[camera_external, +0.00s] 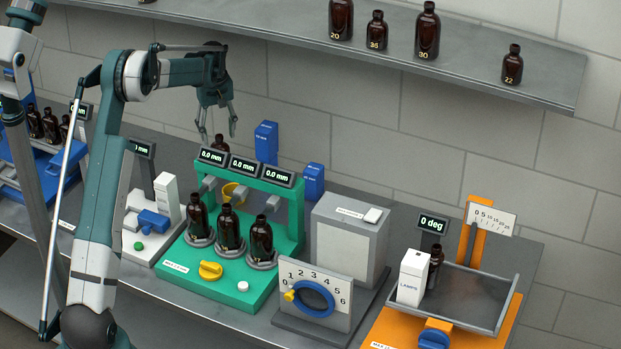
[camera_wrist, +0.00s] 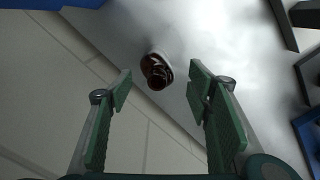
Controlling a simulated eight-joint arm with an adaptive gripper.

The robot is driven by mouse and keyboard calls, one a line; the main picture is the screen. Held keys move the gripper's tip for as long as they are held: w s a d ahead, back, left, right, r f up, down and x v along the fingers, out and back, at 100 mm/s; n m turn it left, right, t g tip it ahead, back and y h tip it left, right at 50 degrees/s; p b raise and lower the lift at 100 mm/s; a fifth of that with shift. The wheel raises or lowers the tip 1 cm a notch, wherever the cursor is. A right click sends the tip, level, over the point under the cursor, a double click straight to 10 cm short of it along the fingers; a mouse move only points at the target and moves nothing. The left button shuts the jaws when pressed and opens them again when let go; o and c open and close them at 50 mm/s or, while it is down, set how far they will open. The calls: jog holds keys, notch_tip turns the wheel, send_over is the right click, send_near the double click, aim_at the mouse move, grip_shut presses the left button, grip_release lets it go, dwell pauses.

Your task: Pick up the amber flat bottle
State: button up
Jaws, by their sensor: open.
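My gripper (camera_external: 217,128) hangs open with its fingers down, above the bench behind the green stand. A small amber bottle (camera_external: 219,142) shows just below it, its lower part hidden by the stand's displays. In the wrist view, an amber bottle (camera_wrist: 157,72) stands on the grey surface, seen from above, beyond and between the open fingertips (camera_wrist: 158,90) and apart from both. It looks small and dark brown with a dark cap. I cannot tell from its top whether it is the flat one.
The green stand (camera_external: 222,290) holds three amber bottles in front of my gripper. Blue boxes (camera_external: 266,142) stand to the right, near the wall. A grey shelf (camera_external: 480,62) with more amber bottles runs above right. An orange tilting tray (camera_external: 470,300) holds a white box and a bottle.

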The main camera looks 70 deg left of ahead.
jog(key=shift+f, duration=0.3)
jog(key=shift+a+f, duration=0.1)
jog(key=shift+f, duration=1.05)
jog(key=shift+f, duration=0.1)
jog(key=shift+w+a+f+p, duration=0.1)
jog(key=shift+f+p, duration=0.1)
jog(key=shift+f, duration=1.05)
jog(key=shift+w+a+f+p, duration=0.1)
jog(key=shift+f+p, duration=0.1)
jog(key=shift+f, duration=1.05)
jog(key=c, duration=0.9)
